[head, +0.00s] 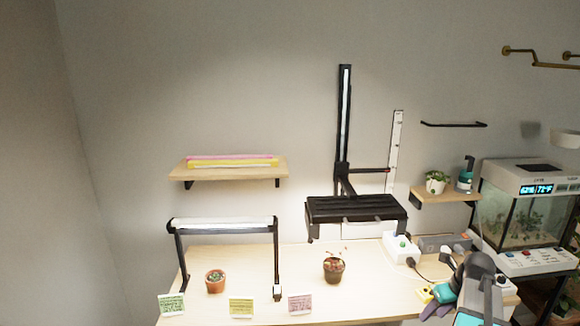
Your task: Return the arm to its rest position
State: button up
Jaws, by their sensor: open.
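Part of my grey arm (481,268) shows at the lower right, in front of the right end of the workbench. Its rounded links bend near the bench's right edge and run out of the bottom of the picture. I cannot make out my gripper or its fingertips. No object can be seen held by the arm.
The wooden bench (230,257) holds a potted cactus (215,281) under a lamp (222,225), a reddish plant (334,267) and several cards. A black lamp fixture (355,208) overhangs it. Teal-and-purple items (440,294), a white power box (401,249) and a terrarium (525,215) are right.

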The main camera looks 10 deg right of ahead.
jog(key=s+a+f+n+g+y+b, duration=0.1)
jog(key=s+a+f+n+g, duration=0.2)
jog(key=a+f, duration=0.95)
jog(key=s+a+f+n+g+y, duration=0.1)
jog(key=s+a+f+n+g, duration=0.2)
jog(key=a+f, duration=1)
jog(key=s+a+f+n+g+h, duration=0.1)
jog(key=s+a+f+n, duration=0.2)
jog(key=s+n, duration=0.4)
jog(key=s+a+f+n+g+h, duration=0.1)
jog(key=s+a+f+n, duration=0.3)
jog(key=n, duration=0.8)
jog(key=s+a+f+n+g+h, duration=0.1)
jog(key=s+a+f+n, duration=0.2)
jog(key=s+f+n, duration=0.4)
jog(key=s+n, duration=0.3)
jog(key=s, duration=0.2)
jog(key=shift+s+a+f+b, duration=0.15)
jog(key=shift+a+b, duration=0.2)
jog(key=shift+a, duration=0.05)
